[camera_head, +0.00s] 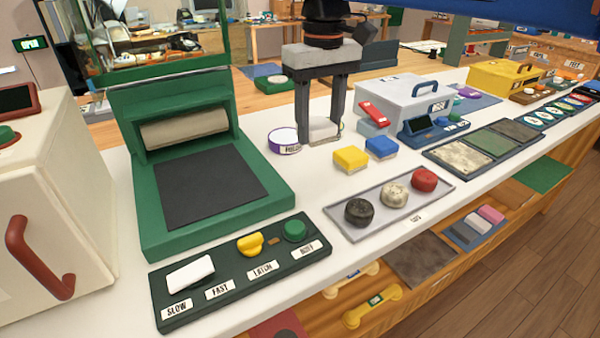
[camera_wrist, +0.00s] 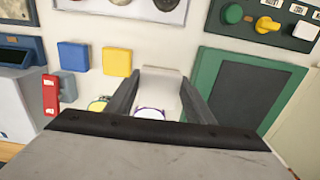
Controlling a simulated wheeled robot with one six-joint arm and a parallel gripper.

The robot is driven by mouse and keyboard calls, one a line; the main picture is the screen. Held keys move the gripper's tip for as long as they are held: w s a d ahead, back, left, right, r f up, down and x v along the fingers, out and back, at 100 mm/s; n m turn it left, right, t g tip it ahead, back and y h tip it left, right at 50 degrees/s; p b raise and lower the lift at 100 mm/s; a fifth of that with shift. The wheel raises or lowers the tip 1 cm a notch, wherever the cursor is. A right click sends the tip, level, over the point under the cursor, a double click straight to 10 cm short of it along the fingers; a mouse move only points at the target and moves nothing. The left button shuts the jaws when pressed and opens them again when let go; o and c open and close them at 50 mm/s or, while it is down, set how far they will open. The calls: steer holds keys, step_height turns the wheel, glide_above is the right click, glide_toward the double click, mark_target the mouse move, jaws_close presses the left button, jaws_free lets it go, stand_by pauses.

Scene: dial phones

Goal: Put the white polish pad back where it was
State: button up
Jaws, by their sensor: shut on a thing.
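The white polish pad (camera_head: 323,128) is between the two dark fingers of my gripper (camera_head: 321,134), which is shut on it at the back of the white counter. It also shows between the fingers (camera_wrist: 162,100) in the wrist view, as a pale block (camera_wrist: 160,82). I cannot tell whether it touches the counter. A purple-rimmed round tin (camera_head: 284,140) with a label stands just left of the gripper. A yellow pad (camera_head: 350,158) and a blue pad (camera_head: 381,147) lie side by side to the front right of it. They also show left of the fingers in the wrist view.
A green press (camera_head: 160,225) with a dark bed stands to the left. A tray (camera_head: 400,212) with black, white and red knobs lies in front. A labelled dark control panel (camera_head: 208,296) is at front left. A white case (camera_head: 405,105) and a red handset (camera_head: 374,113) are to the right.

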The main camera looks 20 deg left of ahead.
mark_target(316, 180)
step_height(316, 180, down, 10)
steer(key=shift+s+a+r, duration=0.1)
stand_by(0.4)
steer(key=o, duration=1)
step_height(316, 180, up, 12)
